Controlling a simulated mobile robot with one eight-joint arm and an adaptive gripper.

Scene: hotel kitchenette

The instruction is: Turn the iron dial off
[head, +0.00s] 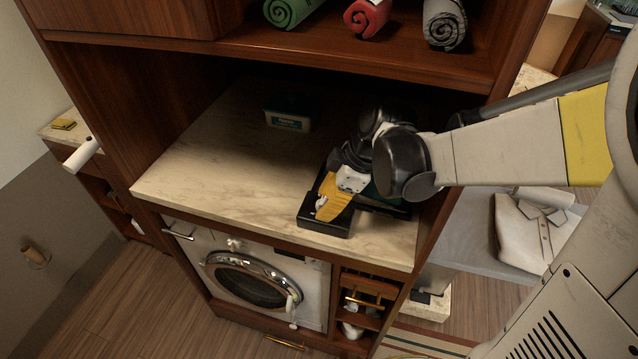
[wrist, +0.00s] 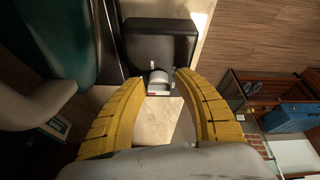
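The iron's black base (head: 325,222) sits at the front of the marble counter; it also shows in the wrist view (wrist: 160,42). A small pale grey-white dial (wrist: 159,80) stands at the base's near edge in the wrist view. My gripper (wrist: 162,79) has its two yellow fingers apart, with the tips on either side of the dial. The left tip looks very close to it; contact is unclear. In the head view my gripper (head: 327,203) is over the base and hides part of it. The dark green iron body (wrist: 45,42) is left of the fingers.
A shelf with rolled green, red and grey towels (head: 366,18) overhangs the counter. A small dark green box (head: 288,121) stands farther back. A washing machine (head: 250,278) is below. The left part of the marble counter (head: 205,160) is clear.

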